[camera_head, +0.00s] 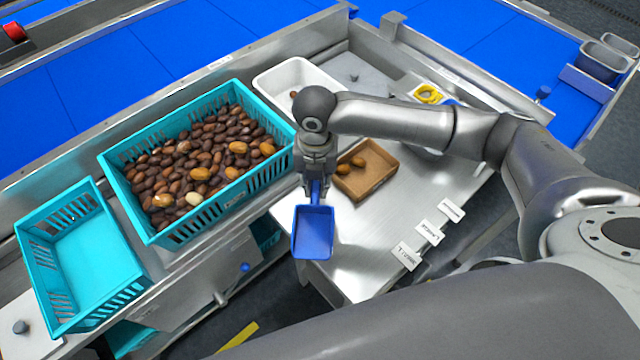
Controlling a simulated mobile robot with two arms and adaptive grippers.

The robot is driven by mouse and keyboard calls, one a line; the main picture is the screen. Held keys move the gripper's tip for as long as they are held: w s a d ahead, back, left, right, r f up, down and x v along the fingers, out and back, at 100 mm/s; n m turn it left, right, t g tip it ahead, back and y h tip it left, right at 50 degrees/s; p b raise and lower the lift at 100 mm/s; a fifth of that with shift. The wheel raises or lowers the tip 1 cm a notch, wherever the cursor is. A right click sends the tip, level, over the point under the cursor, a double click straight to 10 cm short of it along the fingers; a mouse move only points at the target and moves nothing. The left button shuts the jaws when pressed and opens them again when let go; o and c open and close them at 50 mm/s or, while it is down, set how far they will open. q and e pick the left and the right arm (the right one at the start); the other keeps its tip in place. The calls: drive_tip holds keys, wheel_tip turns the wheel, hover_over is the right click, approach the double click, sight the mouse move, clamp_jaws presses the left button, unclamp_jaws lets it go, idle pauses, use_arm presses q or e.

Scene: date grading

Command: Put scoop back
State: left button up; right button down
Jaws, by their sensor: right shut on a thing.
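A blue scoop (313,233) hangs below my right gripper (316,184), its flat pan toward the near side. The gripper is shut on the scoop's handle, and the jaws hide part of that handle. The scoop is over the left edge of the steel table (375,245), and the pan looks empty. My left gripper is not in view.
A teal crate (140,222) full of dates stands left of the scoop, with an empty teal crate (48,285) farther left. A cardboard tray (383,190) with a few dates sits right of the gripper. A white bin (268,84) is behind. Label cards (428,232) line the table's right edge.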

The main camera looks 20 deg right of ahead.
drive_tip(key=w+d+f, duration=0.1)
drive_tip(key=f, duration=0.1)
drive_tip(key=w+d+f, duration=0.1)
drive_tip(key=w+f, duration=0.2)
drive_tip(key=f, duration=0.1)
drive_tip(key=shift+w+d+f+p, duration=0.1)
drive_tip(key=shift+w+d+p, duration=0.2)
drive_tip(key=shift+w+d, duration=0.1)
wheel_tip(320, 180, down, 2)
drive_tip(key=shift+f+p, duration=0.1)
drive_tip(key=shift+p, duration=0.4)
drive_tip(key=shift+f, duration=0.45)
drive_tip(key=c, duration=1.3)
unclamp_jaws()
drive_tip(key=shift+f, duration=0.15)
drive_tip(key=shift+c, duration=0.2)
